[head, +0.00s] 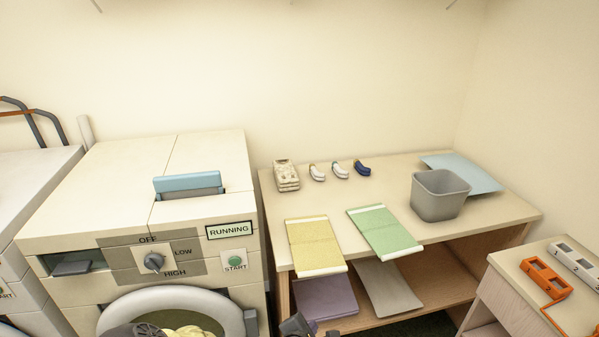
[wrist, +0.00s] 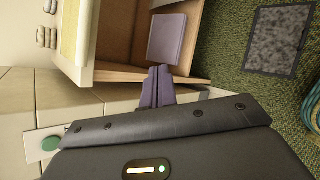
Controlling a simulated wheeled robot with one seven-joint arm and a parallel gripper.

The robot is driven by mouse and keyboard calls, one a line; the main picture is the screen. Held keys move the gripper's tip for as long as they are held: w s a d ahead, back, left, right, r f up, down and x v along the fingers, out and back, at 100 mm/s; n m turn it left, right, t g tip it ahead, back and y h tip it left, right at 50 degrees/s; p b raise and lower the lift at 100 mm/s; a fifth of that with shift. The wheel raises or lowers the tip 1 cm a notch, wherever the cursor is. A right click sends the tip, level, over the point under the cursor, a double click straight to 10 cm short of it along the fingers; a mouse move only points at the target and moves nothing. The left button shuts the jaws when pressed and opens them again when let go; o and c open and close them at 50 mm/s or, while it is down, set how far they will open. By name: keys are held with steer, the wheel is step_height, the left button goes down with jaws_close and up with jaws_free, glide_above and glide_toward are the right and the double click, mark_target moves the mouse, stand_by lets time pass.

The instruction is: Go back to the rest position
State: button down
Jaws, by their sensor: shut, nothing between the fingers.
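My gripper (wrist: 157,86) shows in the wrist view as two dark purple fingers closed together, with nothing between them. It is in front of the wooden table (wrist: 186,35), near its lower shelf and beside the washer's front. In the head view only a small dark part of my gripper (head: 312,326) shows at the bottom edge, below the table (head: 390,195). The rest of my arm is hidden there.
A washer (head: 150,200) with a lit RUNNING sign stands left of the table. A cabinet (head: 540,290) stands right.

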steer(key=s+d+r+m+g+y+p, duration=0.1)
steer(key=s+d+r+m+g+p, duration=0.1)
steer(key=r+m, duration=0.5)
steer(key=s+d+r+m+g+y+p, duration=0.1)
steer(key=s+d+r+m+g, duration=0.1)
steer(key=s+d+r+m, duration=0.3)
steer(key=s+d+r+m+g+y+p, duration=0.2)
steer(key=d+r+m, duration=0.3)
steer(key=r+m, duration=0.3)
steer(key=s+m+g, duration=0.1)
steer(key=m, duration=0.2)
steer(key=shift+s+d+r+p, duration=0.25)
steer(key=shift+r+p, duration=0.1)
steer(key=shift+r, duration=0.05)
